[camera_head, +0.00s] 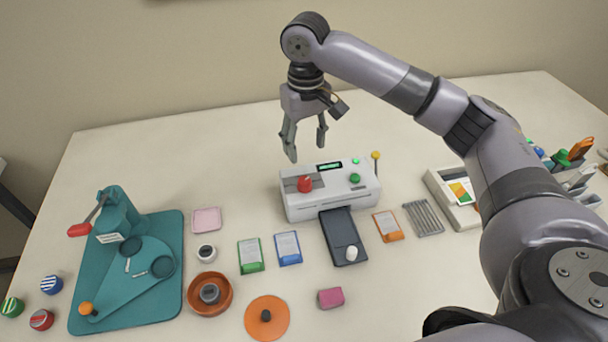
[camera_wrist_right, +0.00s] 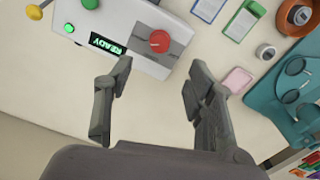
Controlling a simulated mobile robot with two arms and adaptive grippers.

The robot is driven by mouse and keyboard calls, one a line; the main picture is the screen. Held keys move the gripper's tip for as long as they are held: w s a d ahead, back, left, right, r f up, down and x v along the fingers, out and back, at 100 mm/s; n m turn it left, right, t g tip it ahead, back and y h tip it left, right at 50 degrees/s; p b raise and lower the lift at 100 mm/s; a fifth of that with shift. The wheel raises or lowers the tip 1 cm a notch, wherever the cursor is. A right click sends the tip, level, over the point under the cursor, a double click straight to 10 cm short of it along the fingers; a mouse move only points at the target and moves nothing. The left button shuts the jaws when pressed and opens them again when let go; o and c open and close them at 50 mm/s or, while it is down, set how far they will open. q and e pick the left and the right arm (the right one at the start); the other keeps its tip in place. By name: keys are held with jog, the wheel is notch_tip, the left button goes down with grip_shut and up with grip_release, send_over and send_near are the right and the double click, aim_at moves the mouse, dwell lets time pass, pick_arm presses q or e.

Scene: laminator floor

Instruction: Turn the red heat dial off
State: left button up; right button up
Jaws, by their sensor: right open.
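The red heat dial (camera_head: 305,184) is on the left part of the top of the white laminator (camera_head: 335,204), beside a green dial (camera_head: 355,178) and a lit green display (camera_head: 329,166). My right gripper (camera_head: 307,152) is above and behind the laminator, fingers pointing down, open and empty. In the wrist view its fingertips (camera_wrist_right: 158,70) are spread, with the dial beyond them, not touched. My left gripper is not in view.
A dark tray (camera_head: 340,232) with a white knob sticks out in front of the laminator. A teal machine (camera_head: 127,270) stands at left. Small cards, an orange bowl (camera_head: 210,293) and an orange lid (camera_head: 266,318) lie in front. A white tray (camera_head: 455,197) is at right.

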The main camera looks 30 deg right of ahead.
aim_at(305, 180)
notch_tip(305, 180, down, 10)
jog(key=shift+w+f+p, duration=0.1)
jog(key=shift+p, duration=0.45)
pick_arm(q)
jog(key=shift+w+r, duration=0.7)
pick_arm(e)
jog(key=shift+f, duration=0.7)
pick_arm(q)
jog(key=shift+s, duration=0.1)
pick_arm(e)
jog(key=shift+c, duration=0.2)
jog(key=c, duration=1.1)
jog(key=shift+r+n+p, duration=0.2)
jog(key=shift+n+p, duration=0.1)
jog(key=shift+p, duration=0.35)
jog(key=shift+c, duration=0.2)
jog(key=n+p, duration=0.2)
jog(key=p, duration=0.2)
jog(key=shift+r, duration=0.15)
jog(key=n+p, duration=0.2)
jog(key=shift+n, duration=0.3)
pick_arm(q)
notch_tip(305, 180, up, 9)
jog(key=p, duration=0.1)
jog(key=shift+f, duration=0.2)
pick_arm(e)
jog(key=shift+f+n, duration=0.25)
jog(key=shift+n, duration=0.65)
jog(key=shift+w, duration=0.1)
